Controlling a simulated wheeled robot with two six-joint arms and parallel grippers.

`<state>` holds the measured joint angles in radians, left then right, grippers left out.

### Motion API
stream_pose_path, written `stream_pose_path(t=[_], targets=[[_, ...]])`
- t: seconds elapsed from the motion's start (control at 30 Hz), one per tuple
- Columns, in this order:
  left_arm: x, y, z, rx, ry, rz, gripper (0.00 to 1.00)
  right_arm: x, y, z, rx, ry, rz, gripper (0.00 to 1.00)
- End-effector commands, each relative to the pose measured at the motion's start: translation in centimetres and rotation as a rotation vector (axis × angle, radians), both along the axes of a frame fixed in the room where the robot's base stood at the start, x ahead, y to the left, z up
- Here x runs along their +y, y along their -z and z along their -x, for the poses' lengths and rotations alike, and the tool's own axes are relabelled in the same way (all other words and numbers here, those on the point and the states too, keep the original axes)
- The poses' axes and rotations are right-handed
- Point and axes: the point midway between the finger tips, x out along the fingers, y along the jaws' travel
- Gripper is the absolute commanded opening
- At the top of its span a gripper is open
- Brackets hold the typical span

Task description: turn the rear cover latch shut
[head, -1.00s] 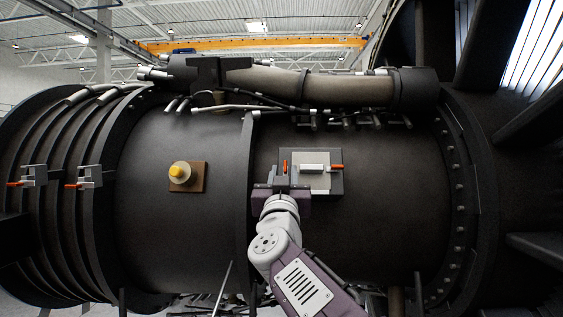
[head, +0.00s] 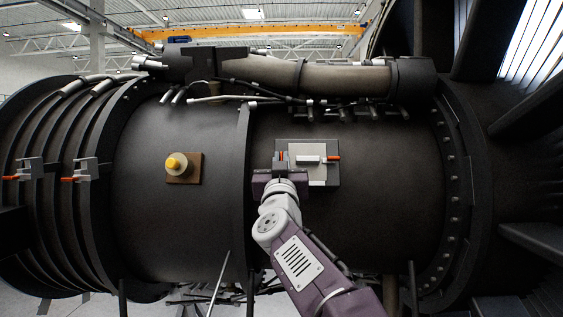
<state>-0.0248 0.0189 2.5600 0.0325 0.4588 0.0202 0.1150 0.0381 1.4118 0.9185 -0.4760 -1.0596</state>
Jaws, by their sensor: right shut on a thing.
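A square grey cover (head: 322,176) sits on the dark engine casing, right of the middle. A white latch bar with an orange tip (head: 334,158) lies level across it, pointing right. At the cover's left edge an upright orange-tipped latch handle (head: 281,156) stands. My right gripper (head: 280,167) comes from below and is shut on this upright handle; its fingers and the handle's lower part are hard to tell apart. I cannot tell from the picture which latch is the rear one. My left gripper is not in view.
Two more orange-tipped latches, one at the far left (head: 24,170) and one beside it (head: 83,170), are on the ribbed section. A yellow knob (head: 175,163) on a brown plate (head: 194,174) is left of the casing's raised seam (head: 242,190). Pipes (head: 330,78) run above.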

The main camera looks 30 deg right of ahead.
Motion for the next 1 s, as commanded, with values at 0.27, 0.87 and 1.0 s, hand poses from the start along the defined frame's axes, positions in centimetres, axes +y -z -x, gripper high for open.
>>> stream_pose_path(t=[0.27,0.87,1.0], targets=[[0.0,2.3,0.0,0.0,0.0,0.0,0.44,-0.2,0.2,0.3,0.075,-0.062,0.143,0.0],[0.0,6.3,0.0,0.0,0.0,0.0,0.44,-1.0,-0.7,0.2,0.347,-0.252,0.55,0.0],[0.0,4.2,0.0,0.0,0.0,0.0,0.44,-1.0,-1.0,0.2,0.411,-0.304,0.656,0.0]])
